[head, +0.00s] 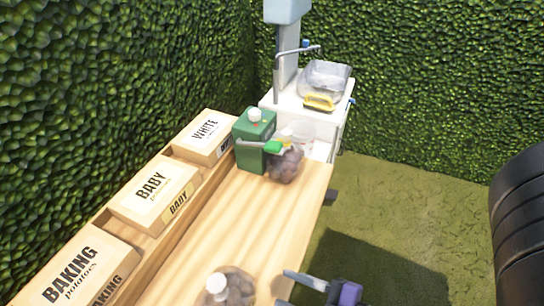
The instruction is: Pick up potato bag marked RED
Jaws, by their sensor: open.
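Two clear bags of dark, reddish-brown potatoes are on the wooden table. One bag (287,167) stands at the far end against a green container, with a green and yellow piece at its top. The other bag (238,287) is at the bottom edge of the view, partly cut off, with a round white piece on top. I cannot read RED on either bag. My gripper (284,288) is at the bottom, just right of the near bag, by the table's right edge. Its grey fingers are apart and point left toward that bag. Nothing shows between them.
Wooden crates marked WHITE (205,130), BABY (153,187) and BAKING (75,272) line the table's left side. The green container (251,145) and a white scale-like machine (325,125) stand at the far end. Mid-table is clear. A black ribbed, tyre-like shape (522,230) is at right.

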